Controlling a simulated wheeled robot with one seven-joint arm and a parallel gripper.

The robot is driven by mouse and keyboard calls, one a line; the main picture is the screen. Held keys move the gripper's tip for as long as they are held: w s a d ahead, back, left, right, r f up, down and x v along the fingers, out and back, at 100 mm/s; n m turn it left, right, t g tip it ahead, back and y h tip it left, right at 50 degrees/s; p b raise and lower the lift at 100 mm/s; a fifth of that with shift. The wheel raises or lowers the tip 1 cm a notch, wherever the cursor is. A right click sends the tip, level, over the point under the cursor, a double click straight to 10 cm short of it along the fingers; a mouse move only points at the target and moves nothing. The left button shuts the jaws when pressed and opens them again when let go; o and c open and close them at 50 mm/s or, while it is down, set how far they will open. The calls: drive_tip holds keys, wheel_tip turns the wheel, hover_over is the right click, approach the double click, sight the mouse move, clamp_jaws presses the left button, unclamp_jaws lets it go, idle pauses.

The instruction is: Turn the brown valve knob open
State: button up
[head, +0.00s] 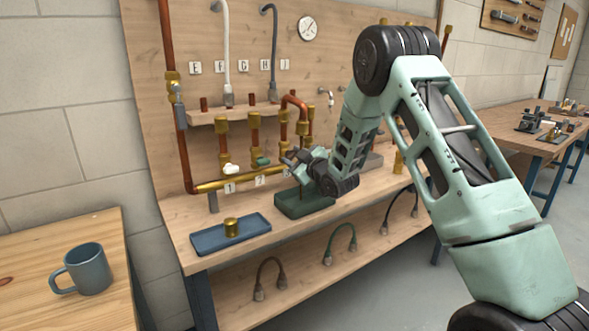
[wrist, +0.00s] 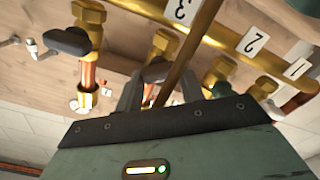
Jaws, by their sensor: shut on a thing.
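My gripper (wrist: 158,90) is at the third brass valve from the left, just above the long brass pipe (head: 215,185). In the wrist view its two grey fingers are shut on a dark knob (wrist: 156,71) below a brass fitting. I take this as the brown valve knob, though its colour is hard to make out. A thin brown rod (wrist: 187,60) crosses in front of the fingers and hides part of the knob. In the head view my gripper and wrist cover this knob, and how far it is turned cannot be told.
A white knob (head: 230,169) and a green knob (head: 262,160) are to the left. Another dark knob (wrist: 67,41) shows in the wrist view. A green tray (head: 290,207) is below my gripper. A blue tray (head: 205,243) holds a brass piece (head: 231,227).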

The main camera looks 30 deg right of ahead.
drive_tip(key=n+b, duration=0.2)
drive_tip(key=b, duration=0.1)
drive_tip(key=n+b, duration=0.3)
drive_tip(key=shift+a+f+n+b, duration=0.15)
drive_tip(key=shift+f+n+b, duration=0.15)
drive_tip(key=shift+f+b, duration=0.1)
drive_tip(key=n+b, duration=0.4)
drive_tip(key=shift+r, duration=0.15)
drive_tip(key=o, duration=1)
drive_tip(key=shift+r, duration=0.1)
drive_tip(key=s, duration=1.7)
drive_tip(key=shift+s+d, duration=0.25)
drive_tip(key=shift+d, duration=0.05)
